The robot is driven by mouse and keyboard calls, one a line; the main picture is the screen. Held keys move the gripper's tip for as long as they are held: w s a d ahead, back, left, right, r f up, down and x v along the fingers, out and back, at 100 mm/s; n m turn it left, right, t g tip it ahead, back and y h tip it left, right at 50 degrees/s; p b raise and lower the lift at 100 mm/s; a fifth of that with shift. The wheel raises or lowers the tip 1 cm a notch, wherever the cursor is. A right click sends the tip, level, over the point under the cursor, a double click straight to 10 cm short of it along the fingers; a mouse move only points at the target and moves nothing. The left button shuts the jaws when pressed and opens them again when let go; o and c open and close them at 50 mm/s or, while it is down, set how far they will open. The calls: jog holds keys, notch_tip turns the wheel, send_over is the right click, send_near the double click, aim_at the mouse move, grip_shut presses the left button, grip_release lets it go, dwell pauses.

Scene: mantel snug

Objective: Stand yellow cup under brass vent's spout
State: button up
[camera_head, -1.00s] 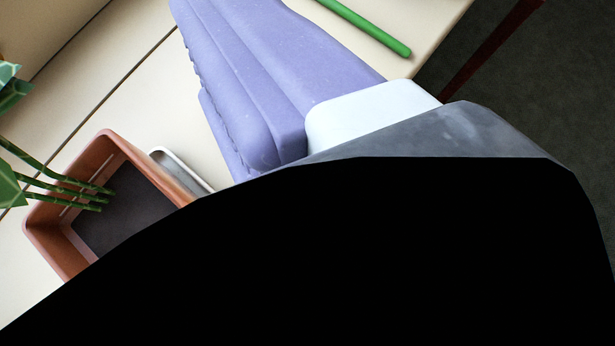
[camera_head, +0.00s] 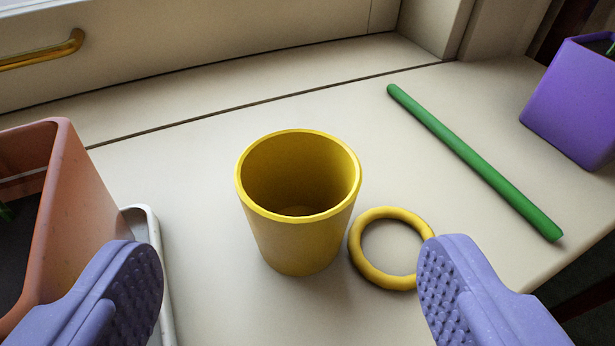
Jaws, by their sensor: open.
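The yellow cup (camera_head: 300,232) stands upright and empty on the cream surface, mouth up, in the middle of the view. My gripper (camera_head: 290,285) is open, with one purple textured finger at the lower left and one at the lower right. The cup is between and beyond the fingertips, touching neither as far as I can see. A yellow ring (camera_head: 362,262) lies flat beside the cup, close to the right fingertip. The brass vent and its spout are not clearly identifiable; a brass bar-like handle (camera_head: 45,52) shows at the upper left.
A terracotta planter (camera_head: 85,190) on a white tray (camera_head: 150,235) stands close at left. A purple pot (camera_head: 570,105) stands at far right. Free surface lies behind the cup.

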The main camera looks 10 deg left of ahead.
aim_at(297, 148)
jog(key=b+x, duration=0.4)
jog(key=x, duration=0.4)
jog(key=shift+w+d+r, duration=0.1)
jog(key=shift+w+r, duration=0.05)
jog(key=c, duration=1.2)
jog(key=shift+o, duration=0.2)
jog(key=shift+r, duration=0.1)
jog(key=shift+r, duration=0.1)
